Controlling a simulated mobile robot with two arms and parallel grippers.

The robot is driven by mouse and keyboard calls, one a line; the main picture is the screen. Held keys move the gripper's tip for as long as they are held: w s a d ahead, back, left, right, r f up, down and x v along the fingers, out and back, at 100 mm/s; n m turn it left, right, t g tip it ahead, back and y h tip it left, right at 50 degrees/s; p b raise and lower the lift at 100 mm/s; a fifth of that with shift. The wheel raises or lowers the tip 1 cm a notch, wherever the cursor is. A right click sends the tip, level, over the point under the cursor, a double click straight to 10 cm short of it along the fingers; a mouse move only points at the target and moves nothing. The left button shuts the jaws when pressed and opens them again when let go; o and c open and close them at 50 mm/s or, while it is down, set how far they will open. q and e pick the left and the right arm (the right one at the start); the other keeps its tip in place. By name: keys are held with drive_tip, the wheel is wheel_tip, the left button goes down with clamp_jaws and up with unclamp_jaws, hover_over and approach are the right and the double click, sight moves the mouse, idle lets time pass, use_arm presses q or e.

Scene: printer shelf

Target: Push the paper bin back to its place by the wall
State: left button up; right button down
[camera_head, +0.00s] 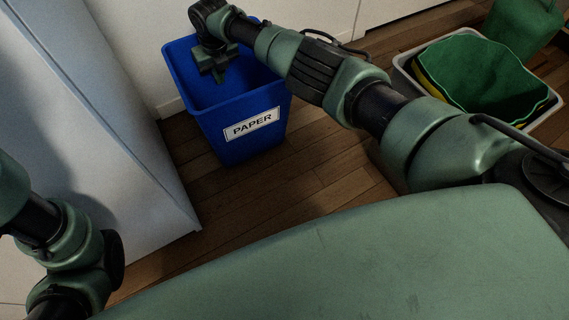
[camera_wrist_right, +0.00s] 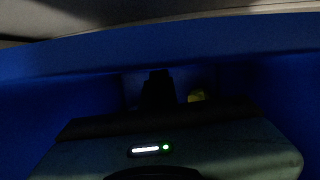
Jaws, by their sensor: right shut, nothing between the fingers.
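The blue paper bin (camera_head: 240,115) stands upright on the wooden floor in the head view, with a white "PAPER" label on its front. It is beside a white cabinet and close to the white wall behind. My right gripper (camera_head: 217,72) is shut and empty, reaching down over the bin's open top. In the right wrist view, dark blue bin walls (camera_wrist_right: 60,95) surround the gripper (camera_wrist_right: 158,85), and a small yellowish thing (camera_wrist_right: 197,95) shows dimly beyond it. I cannot tell whether the gripper touches the bin. Only links of my left arm show at the left edge; its gripper is out of view.
A white cabinet (camera_head: 110,120) stands left of the bin. A pale bin with a green liner (camera_head: 480,80) and a green container (camera_head: 525,25) stand at the right. Bare wooden floor (camera_head: 310,180) lies in front and to the right of the paper bin.

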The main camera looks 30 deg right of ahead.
drive_tip(key=p+v, duration=0.7)
drive_tip(key=v, duration=0.1)
